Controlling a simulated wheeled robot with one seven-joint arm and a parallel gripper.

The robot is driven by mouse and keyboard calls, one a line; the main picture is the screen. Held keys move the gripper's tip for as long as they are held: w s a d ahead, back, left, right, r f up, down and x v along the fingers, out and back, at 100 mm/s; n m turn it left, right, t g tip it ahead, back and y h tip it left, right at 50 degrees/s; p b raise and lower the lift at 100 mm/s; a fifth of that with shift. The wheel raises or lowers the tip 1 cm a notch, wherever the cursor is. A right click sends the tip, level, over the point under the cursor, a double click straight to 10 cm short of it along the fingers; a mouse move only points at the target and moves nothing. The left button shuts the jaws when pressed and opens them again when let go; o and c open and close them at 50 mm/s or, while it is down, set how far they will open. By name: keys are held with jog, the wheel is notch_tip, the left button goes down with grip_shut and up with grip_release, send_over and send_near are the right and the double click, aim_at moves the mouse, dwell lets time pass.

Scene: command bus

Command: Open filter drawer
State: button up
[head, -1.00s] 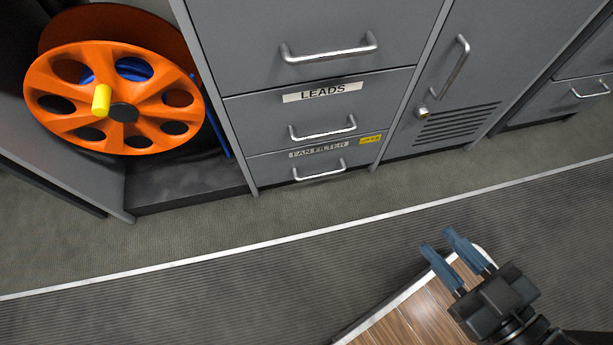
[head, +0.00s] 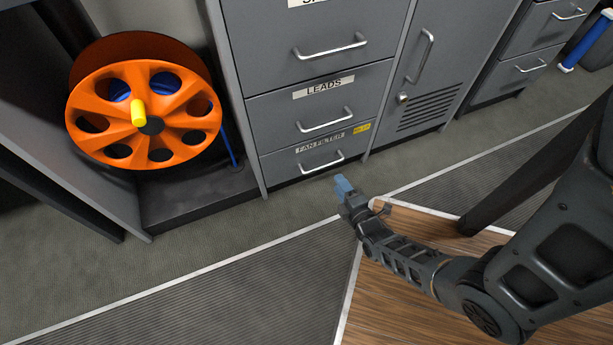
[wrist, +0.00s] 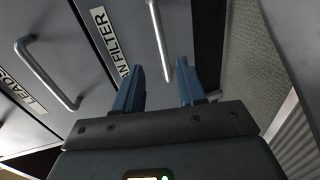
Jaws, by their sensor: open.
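The filter drawer (head: 291,164) is the lowest drawer of the grey cabinet, labelled FAN FILTER, with a silver bar handle (head: 321,163). It looks shut, flush with the cabinet front. My gripper (head: 343,187) is just in front of and a little below the handle in the head view. In the wrist view my gripper (wrist: 160,88) is open, with two blue fingers pointing at the drawer front. The handle (wrist: 160,40) lies in the gap between the fingertips, and the label (wrist: 113,42) is to its left. Whether the fingers touch the handle I cannot tell.
The LEADS drawer (head: 324,107) with its own handle sits just above. A vented door (head: 430,75) is to the right. An orange reel (head: 145,115) stands in the open bay at left. A wooden surface (head: 390,303) lies below my arm. The floor before the cabinet is clear.

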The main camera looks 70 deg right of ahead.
jog(key=b+x, duration=0.3)
jog(key=x, duration=0.5)
jog(key=shift+w+a, duration=0.15)
jog(key=shift+w, duration=0.1)
jog(key=shift+f, duration=0.1)
jog(key=shift+c, duration=0.5)
grip_shut()
